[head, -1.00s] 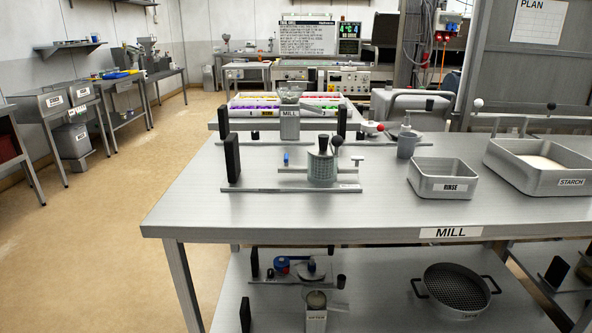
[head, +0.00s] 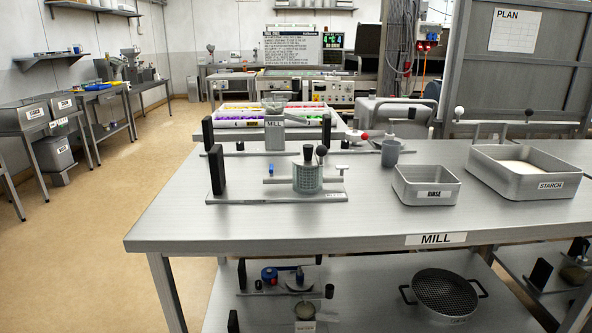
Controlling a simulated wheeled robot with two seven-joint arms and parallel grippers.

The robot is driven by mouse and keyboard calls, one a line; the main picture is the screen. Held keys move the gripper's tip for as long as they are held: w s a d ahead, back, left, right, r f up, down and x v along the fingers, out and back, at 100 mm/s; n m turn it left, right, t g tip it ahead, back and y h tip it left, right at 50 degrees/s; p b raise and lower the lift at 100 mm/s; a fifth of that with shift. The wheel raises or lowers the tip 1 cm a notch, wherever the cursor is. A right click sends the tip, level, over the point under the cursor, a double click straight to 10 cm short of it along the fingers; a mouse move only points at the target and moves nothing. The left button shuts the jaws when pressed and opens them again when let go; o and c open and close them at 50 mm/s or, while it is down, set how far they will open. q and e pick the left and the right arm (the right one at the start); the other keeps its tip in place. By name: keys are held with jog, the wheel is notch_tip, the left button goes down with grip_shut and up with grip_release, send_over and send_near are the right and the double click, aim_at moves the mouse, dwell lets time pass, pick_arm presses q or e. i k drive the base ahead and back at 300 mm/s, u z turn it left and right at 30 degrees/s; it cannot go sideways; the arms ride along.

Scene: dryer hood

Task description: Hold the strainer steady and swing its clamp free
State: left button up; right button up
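A strainer (head: 307,178), a grey perforated cylinder with a dark knob on top, stands upright on a flat metal base (head: 276,197) on the steel table. A thin horizontal bar with a black ball-ended lever (head: 321,151) lies against it and looks like its clamp. I cannot tell exactly how the bar meets the strainer. A black upright block (head: 217,171) stands at the left end of the base, and a small blue piece (head: 270,168) sits on the bar. Neither of my grippers is in view.
The steel table (head: 180,218) is bare at its left front. A rinse tray (head: 427,186) and a starch tray (head: 525,174) stand to the right. A grey cup (head: 390,152) and the mill (head: 274,133) stand behind. A round sieve pan (head: 443,294) sits on the lower shelf.

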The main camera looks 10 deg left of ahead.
aim_at(321, 150)
jog(key=u, duration=0.45)
jog(key=i, duration=1.25)
